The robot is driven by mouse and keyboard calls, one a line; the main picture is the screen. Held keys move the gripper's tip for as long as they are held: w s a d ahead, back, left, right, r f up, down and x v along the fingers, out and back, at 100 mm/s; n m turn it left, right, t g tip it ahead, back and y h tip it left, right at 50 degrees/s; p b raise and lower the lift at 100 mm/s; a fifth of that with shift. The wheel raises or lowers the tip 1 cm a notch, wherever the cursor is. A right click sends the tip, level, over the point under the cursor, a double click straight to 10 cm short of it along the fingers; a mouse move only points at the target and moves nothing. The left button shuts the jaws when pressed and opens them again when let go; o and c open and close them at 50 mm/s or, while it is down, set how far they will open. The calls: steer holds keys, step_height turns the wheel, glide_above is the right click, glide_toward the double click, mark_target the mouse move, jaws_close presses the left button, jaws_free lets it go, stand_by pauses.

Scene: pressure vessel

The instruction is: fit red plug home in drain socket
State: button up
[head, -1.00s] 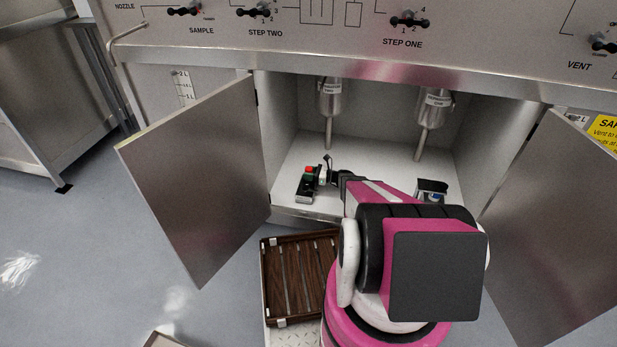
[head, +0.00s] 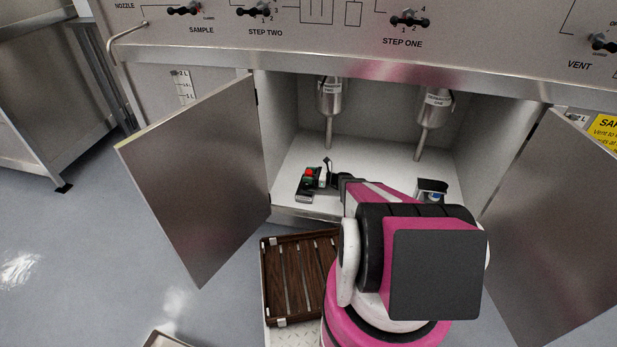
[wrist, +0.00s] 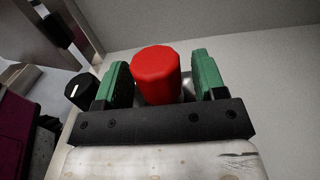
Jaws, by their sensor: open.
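The red plug (wrist: 157,75) stands between the two green fingers of my gripper (wrist: 162,82) in the wrist view, with a gap on its right side and a smaller one on its left. My gripper is open. In the head view the red plug (head: 309,172) is a small red spot on a dark block (head: 305,194) on the cabinet floor, just left of my gripper (head: 318,175). The drain socket cannot be made out; the plug's lower end is hidden behind the gripper in the wrist view.
The cabinet's left door (head: 200,180) and right door (head: 560,220) stand open. Two metal vessels (head: 330,97) (head: 435,108) hang inside with pipes reaching down. A small dark device (head: 432,187) sits at the right. A brown slatted tray (head: 268,290) lies below in front.

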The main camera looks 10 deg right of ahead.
steer(key=v, duration=1.1)
steer(key=shift+s+d, duration=0.15)
steer(key=shift+d, duration=0.1)
steer(key=shift+s+r, duration=0.1)
steer(key=s+a+r+n+g+h, duration=0.7)
steer(key=s+a+r+n, duration=0.4)
steer(key=s+r, duration=0.15)
steer(key=s+r+n+h, duration=0.9)
steer(key=s+r+n, duration=0.2)
steer(key=r, duration=0.3)
steer(key=shift+d+h, duration=0.15)
steer(key=shift+h, duration=0.15)
steer(key=shift+s, duration=0.2)
